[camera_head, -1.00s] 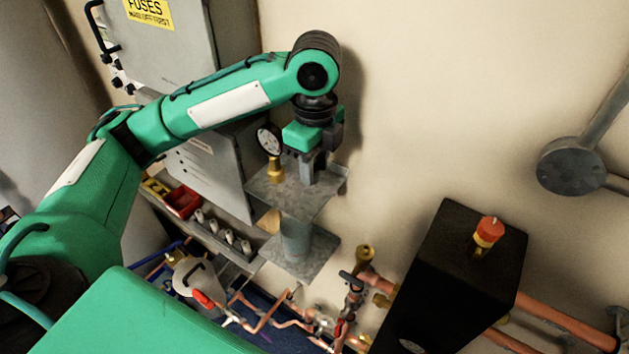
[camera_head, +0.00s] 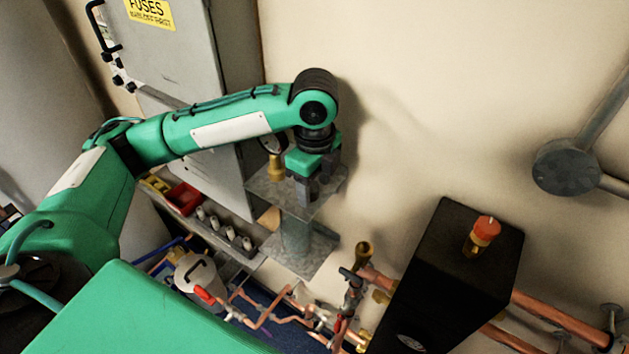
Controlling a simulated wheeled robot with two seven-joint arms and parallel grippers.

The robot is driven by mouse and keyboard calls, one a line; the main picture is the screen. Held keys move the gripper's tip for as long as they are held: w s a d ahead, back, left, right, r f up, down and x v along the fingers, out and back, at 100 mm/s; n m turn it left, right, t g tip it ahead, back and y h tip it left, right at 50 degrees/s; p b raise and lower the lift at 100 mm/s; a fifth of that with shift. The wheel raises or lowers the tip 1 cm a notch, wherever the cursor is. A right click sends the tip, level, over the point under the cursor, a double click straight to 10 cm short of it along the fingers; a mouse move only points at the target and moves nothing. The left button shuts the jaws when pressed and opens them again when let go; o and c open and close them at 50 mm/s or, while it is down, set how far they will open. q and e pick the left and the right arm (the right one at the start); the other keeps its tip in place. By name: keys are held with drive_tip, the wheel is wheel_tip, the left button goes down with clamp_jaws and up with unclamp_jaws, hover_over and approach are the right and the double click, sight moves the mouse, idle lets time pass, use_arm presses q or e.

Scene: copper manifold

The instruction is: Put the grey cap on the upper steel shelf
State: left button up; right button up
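The upper steel shelf (camera_head: 290,205) is a small grey metal plate on the wall, left of the picture's middle. My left gripper (camera_head: 312,192) points down over its right part, with the dark fingertips at or just above the plate. I cannot tell whether the fingers are open or shut, or whether anything is between them. I cannot make out the grey cap for certain; the gripper and the shelf hide part of this area. My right gripper is not in view.
A brass-stemmed gauge (camera_head: 275,166) stands on the upper shelf, left of the gripper. A grey cabinet (camera_head: 228,165) stands close on the left. Copper pipes (camera_head: 265,312) and a black box (camera_head: 455,265) are lower down.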

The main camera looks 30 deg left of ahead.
sight(315, 187)
use_arm(q)
drive_tip(key=shift+r, duration=0.3)
wheel_tip(315, 187, up, 12)
drive_tip(key=b, duration=0.2)
drive_tip(key=shift+f, duration=0.15)
drive_tip(key=shift+f, duration=0.1)
idle(0.6)
